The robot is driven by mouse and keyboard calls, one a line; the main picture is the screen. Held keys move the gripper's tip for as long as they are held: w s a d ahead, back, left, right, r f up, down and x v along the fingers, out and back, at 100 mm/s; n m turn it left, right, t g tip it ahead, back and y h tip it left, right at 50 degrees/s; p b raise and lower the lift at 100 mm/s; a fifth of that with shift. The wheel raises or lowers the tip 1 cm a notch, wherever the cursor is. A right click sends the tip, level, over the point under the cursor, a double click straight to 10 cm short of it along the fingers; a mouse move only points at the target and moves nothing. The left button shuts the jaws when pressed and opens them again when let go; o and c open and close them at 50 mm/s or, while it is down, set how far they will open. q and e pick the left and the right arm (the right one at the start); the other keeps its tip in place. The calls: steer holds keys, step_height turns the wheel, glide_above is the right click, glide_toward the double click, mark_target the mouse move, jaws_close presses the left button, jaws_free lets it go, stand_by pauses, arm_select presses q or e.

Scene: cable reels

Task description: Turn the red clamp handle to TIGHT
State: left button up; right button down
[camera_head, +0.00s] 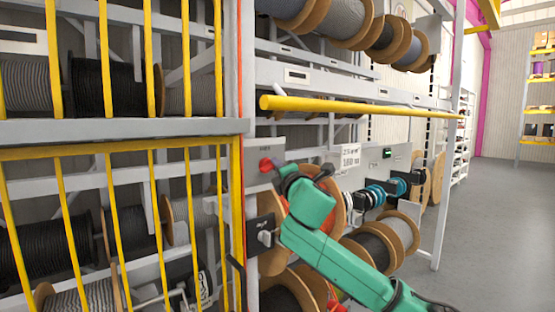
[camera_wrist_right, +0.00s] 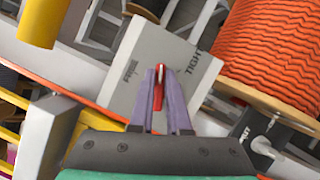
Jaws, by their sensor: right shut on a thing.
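The red clamp handle (camera_head: 266,164) sits on a pale grey plate (camera_head: 258,148) on the rack post. In the right wrist view the red handle (camera_wrist_right: 158,76) shows as a narrow strip between the two fingers. There the plate (camera_wrist_right: 120,98) carries the words FREE, left of the handle, and TIGHT, upper right of it. My right gripper (camera_wrist_right: 159,85) is shut on the handle; in the head view the green right gripper (camera_head: 276,171) reaches it from the right. The fingers hide part of the handle, so its exact pointing is hard to read. My left gripper is not in view.
An orange cable reel (camera_wrist_right: 272,50) is close beside the plate. A black plate with a grey knob (camera_head: 264,238) is below the handle. A yellow bar (camera_head: 350,106) runs above my arm, and yellow cage bars (camera_head: 120,230) stand left. The floor (camera_head: 490,220) at right is clear.

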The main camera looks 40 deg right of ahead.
steer(key=shift+f+m+g+y+p, duration=0.1)
steer(key=shift+m+g+y+p, duration=0.35)
steer(key=shift+m+p, duration=0.85)
steer(key=shift+f+m+g+y+p, duration=0.15)
steer(key=shift+m+g+p, duration=0.6)
steer(key=shift+m, duration=1.1)
steer(key=shift+r+m+g+y+p, duration=0.1)
steer(key=shift+m+g+y+p, duration=0.3)
steer(key=shift+m+p, duration=0.95)
steer(key=shift+f+m, duration=0.1)
steer(key=shift+m, duration=0.2)
steer(key=c, duration=0.9)
jaws_free()
steer(key=b+v, duration=0.7)
steer(key=v, duration=0.7)
steer(key=shift+s+a, duration=0.1)
steer(key=shift+a, duration=0.1)
